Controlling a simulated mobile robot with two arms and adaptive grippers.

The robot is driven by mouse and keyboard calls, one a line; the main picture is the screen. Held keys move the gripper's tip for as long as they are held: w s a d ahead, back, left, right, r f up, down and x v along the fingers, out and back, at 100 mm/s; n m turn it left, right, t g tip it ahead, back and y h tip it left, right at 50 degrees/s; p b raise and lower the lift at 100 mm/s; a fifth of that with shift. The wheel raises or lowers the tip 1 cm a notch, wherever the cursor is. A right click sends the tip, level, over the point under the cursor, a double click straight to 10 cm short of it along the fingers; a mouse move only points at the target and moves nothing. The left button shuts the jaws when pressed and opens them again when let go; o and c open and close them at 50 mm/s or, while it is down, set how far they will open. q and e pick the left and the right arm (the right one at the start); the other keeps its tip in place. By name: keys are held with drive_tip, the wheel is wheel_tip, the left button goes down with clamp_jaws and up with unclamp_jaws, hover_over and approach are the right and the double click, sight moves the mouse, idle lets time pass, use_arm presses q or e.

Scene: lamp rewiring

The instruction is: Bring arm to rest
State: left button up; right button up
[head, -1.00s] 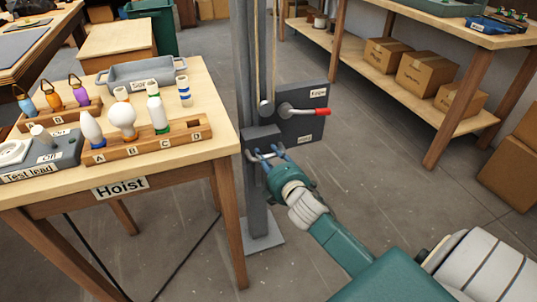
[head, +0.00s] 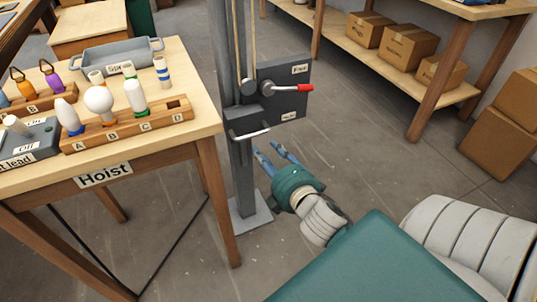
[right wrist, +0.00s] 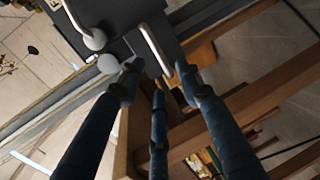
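My right gripper (head: 268,151) is in front of the hoist post, just below and to the right of a pale metal bar handle (head: 249,135). Its blue fingers are spread with nothing between them. The fingers also show spread in the right wrist view (right wrist: 158,72), with the bar handle (right wrist: 155,46) beyond their tips. The fingers look clear of the bar. The right arm is bent, its green link filling the lower right of the head view. My left gripper is not in view.
The grey hoist post (head: 239,180) carries a dark panel (head: 290,95) with a red-tipped lever (head: 295,88). Left of it stands a wooden table (head: 190,145) with a bulb rack (head: 125,128) and a grey tray (head: 115,55). Shelving with boxes (head: 408,53) stands right. The floor between is clear.

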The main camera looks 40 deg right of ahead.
drive_tip(key=shift+s+r, duration=0.1)
drive_tip(key=shift+s, duration=0.05)
idle(0.4)
